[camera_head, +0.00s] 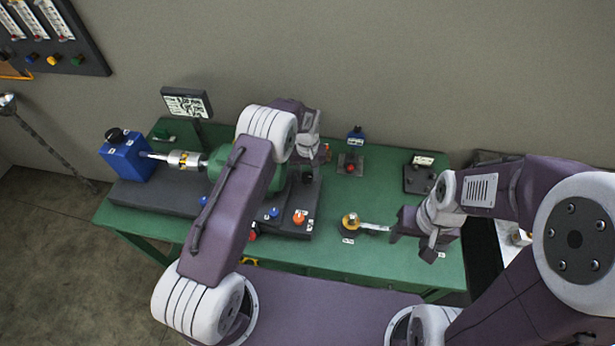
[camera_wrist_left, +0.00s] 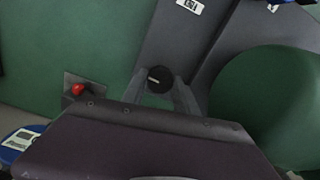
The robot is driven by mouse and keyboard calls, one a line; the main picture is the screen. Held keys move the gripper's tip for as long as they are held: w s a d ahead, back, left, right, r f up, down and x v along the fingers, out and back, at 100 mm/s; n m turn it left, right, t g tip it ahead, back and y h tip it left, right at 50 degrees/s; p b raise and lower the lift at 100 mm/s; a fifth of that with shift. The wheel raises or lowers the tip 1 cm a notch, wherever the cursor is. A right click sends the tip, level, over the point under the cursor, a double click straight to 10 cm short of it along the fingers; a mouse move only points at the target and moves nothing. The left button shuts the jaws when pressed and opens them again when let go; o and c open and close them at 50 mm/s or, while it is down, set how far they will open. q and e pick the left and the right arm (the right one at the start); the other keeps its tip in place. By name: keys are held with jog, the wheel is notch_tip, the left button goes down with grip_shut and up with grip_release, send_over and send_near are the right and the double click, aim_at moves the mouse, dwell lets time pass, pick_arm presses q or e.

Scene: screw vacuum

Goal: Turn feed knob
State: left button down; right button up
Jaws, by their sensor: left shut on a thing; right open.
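The feed knob (camera_wrist_left: 159,80) is a small round black knob with a white line on its top, seen in the left wrist view. The two fingers of my left gripper (camera_wrist_left: 160,88) stand on either side of it and are shut on it. In the head view my left gripper (camera_head: 313,166) is at the right end of the machine (camera_head: 150,195), and my arm partly hides the area. My right gripper (camera_head: 418,240) is open over the right part of the table, near the end of a silver bar on a yellow-topped part (camera_head: 350,222).
The green table (camera_head: 390,262) carries a blue box (camera_head: 126,156) at the left, a sign (camera_head: 187,103), a small plate with a red button (camera_head: 350,168) and a dark block (camera_head: 419,178). Orange (camera_head: 299,217) and blue knobs sit at the machine's front.

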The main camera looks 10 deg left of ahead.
aim_at(308, 175)
pick_arm(q)
jog(key=shift+w+r+m+b, duration=0.15)
jog(key=shift+m+b, duration=0.15)
jog(key=shift+m, duration=0.8)
jog(key=shift+w+r+m+b, duration=0.1)
jog(key=shift+m+b, duration=0.2)
jog(key=shift+m, duration=0.8)
jog(key=c, duration=1)
grip_release()
jog(key=shift+o, duration=0.3)
jog(key=shift+f, duration=0.1)
jog(key=shift+s, duration=0.1)
notch_tip(308, 175, up, 9)
jog(key=b, duration=0.1)
jog(key=shift+b, duration=0.35)
